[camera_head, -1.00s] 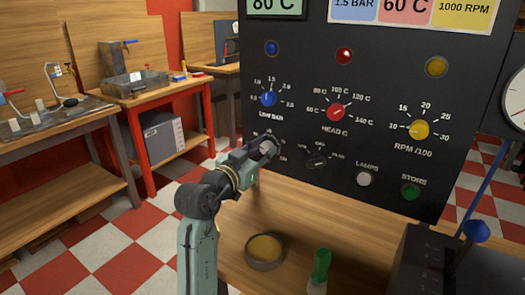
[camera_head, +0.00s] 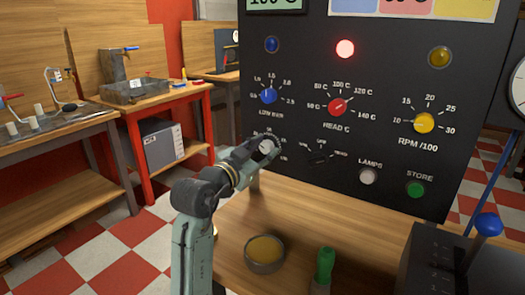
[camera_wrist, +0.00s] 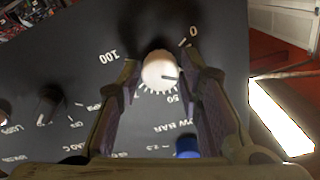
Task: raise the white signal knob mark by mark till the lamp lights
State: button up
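The white signal knob (camera_wrist: 160,68) sits on the black panel, with a dial from 0 to 100 around it in the wrist view. Its dark pointer line points to the right there, between 0 and 50. In the head view the knob (camera_head: 266,146) is partly hidden by my gripper (camera_head: 258,148). My gripper's fingers (camera_wrist: 160,72) stand on both sides of the knob and appear closed on it. The red lamp (camera_head: 345,48) is lit. The blue lamp (camera_head: 272,44) and yellow lamp (camera_head: 440,57) look unlit. The display (camera_head: 274,4), cut by the frame, seems to read 100 C.
Blue (camera_head: 268,96), red (camera_head: 337,107) and yellow (camera_head: 424,123) knobs sit above and right of my gripper. A small black knob (camera_wrist: 48,108) is beside it. A green store button (camera_head: 415,189) is lower right. A round dish (camera_head: 265,253) and green-handled tool (camera_head: 324,266) stand on the bench.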

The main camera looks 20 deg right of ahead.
jog(key=shift+o, duration=1.4)
jog(key=shift+s+a, duration=0.1)
jog(key=v, duration=1.1)
jog(key=shift+s+a, duration=0.3)
